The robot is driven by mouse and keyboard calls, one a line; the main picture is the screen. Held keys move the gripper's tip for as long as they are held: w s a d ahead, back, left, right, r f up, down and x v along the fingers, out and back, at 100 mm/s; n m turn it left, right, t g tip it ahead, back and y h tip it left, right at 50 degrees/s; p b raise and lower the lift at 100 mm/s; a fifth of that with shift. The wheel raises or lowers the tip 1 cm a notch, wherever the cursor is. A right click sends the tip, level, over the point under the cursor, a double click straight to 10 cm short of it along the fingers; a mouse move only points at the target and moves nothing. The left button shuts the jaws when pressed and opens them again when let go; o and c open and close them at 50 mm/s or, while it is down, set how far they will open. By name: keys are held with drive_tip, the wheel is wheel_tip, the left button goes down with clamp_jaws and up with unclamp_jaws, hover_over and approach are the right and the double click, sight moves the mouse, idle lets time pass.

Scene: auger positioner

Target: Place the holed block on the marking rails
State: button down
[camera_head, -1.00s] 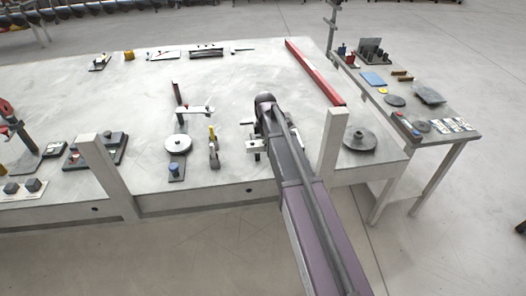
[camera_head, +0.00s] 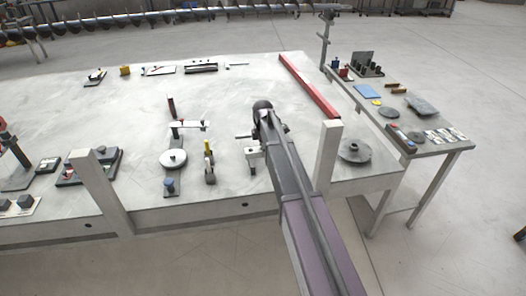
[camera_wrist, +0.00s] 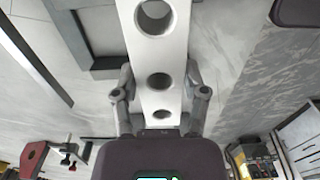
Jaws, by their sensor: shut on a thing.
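The holed block is a pale bar (camera_wrist: 157,48) with several round holes in a row, seen in the wrist view. My gripper (camera_wrist: 160,92) is shut on it, one dark finger at each side. The bar runs from the gripper to the top edge of the picture. In the head view my gripper (camera_head: 262,112) is over the front right of the long table, largely hidden by my arm. A small pale part (camera_head: 252,154) shows just left of the arm; I cannot tell whether it is the block. I cannot identify the marking rails with certainty.
A red bar (camera_head: 308,84) lies right of my gripper on the long table (camera_head: 110,110). A round-disc fixture (camera_head: 173,159) and a small brass-topped piece (camera_head: 209,162) stand to the left. A grey flanged disc (camera_head: 354,151) is at the right. Dark straight edges (camera_wrist: 75,40) show in the wrist view.

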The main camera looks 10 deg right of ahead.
drive_tip(key=shift+w+f+b, duration=0.15)
drive_tip(key=shift+f+b, duration=0.75)
drive_tip(key=shift+w+f+b, duration=0.1)
drive_tip(key=shift+f+b, duration=0.75)
drive_tip(key=shift+f, duration=0.05)
drive_tip(key=shift+f, duration=0.1)
drive_tip(key=shift+c, duration=0.6)
unclamp_jaws()
wheel_tip(320, 180, up, 12)
drive_tip(key=p, duration=1.2)
drive_tip(key=shift+s, duration=0.15)
drive_tip(key=s+m, duration=1.8)
drive_tip(key=s, duration=1.1)
drive_tip(key=shift+d, duration=0.2)
